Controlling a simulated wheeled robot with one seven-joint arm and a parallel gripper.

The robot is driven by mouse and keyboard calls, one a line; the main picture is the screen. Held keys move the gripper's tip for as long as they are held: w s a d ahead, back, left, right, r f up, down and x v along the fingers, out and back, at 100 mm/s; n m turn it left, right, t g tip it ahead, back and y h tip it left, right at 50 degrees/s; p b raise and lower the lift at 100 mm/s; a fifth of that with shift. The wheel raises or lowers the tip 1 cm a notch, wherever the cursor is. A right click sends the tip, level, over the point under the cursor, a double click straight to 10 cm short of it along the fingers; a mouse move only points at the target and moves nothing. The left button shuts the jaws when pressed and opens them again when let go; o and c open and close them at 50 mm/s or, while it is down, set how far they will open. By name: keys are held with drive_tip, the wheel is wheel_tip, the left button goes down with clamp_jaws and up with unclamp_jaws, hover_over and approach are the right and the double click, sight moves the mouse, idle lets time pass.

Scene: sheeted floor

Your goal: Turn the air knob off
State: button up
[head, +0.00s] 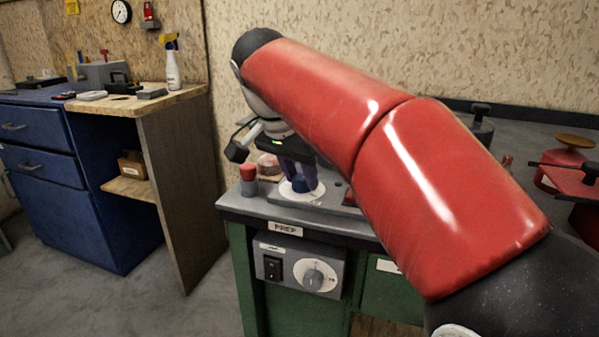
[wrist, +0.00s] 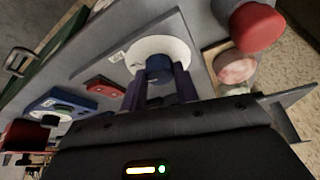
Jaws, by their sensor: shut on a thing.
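A dark blue knob (wrist: 159,66) sits on a round white dial (wrist: 150,46) on the grey bench top. A small label lies beside the dial, too small to read. The dial's marks and the knob's angle cannot be made out.
A red mushroom button (head: 248,174) and a pinkish round part (head: 268,164) stand left of my gripper. The bench front carries a panel with a black switch (head: 272,268) and grey knob (head: 313,277). A blue-based valve (wrist: 62,106) lies farther off. My arm hides the bench's middle.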

drive_tip(key=n+y, duration=0.1)
drive_tip(key=n, duration=0.1)
drive_tip(key=n+t+y, duration=0.1)
drive_tip(key=n, duration=0.2)
drive_tip(key=shift+s+d, duration=0.1)
drive_tip(key=shift+d, duration=0.05)
drive_tip(key=n+y, duration=0.1)
drive_tip(key=n, duration=0.2)
drive_tip(key=n+y, duration=0.1)
drive_tip(key=n, duration=0.1)
drive_tip(key=shift+d+n, duration=0.15)
drive_tip(key=shift+n, duration=0.25)
drive_tip(key=n+y, duration=0.1)
drive_tip(key=n, duration=0.1)
drive_tip(key=n+g+y, duration=0.1)
drive_tip(key=n, duration=0.2)
drive_tip(key=shift+d+n, duration=0.1)
drive_tip(key=shift+n, duration=0.2)
drive_tip(key=n, duration=0.1)
drive_tip(key=n+g, duration=0.1)
drive_tip(key=n, duration=0.1)
drive_tip(key=n+g+y, duration=0.1)
drive_tip(key=shift+w+n, duration=0.25)
drive_tip(key=shift+n, duration=0.15)
drive_tip(key=o, duration=1)
drive_tip(key=shift+d+r, duration=0.1)
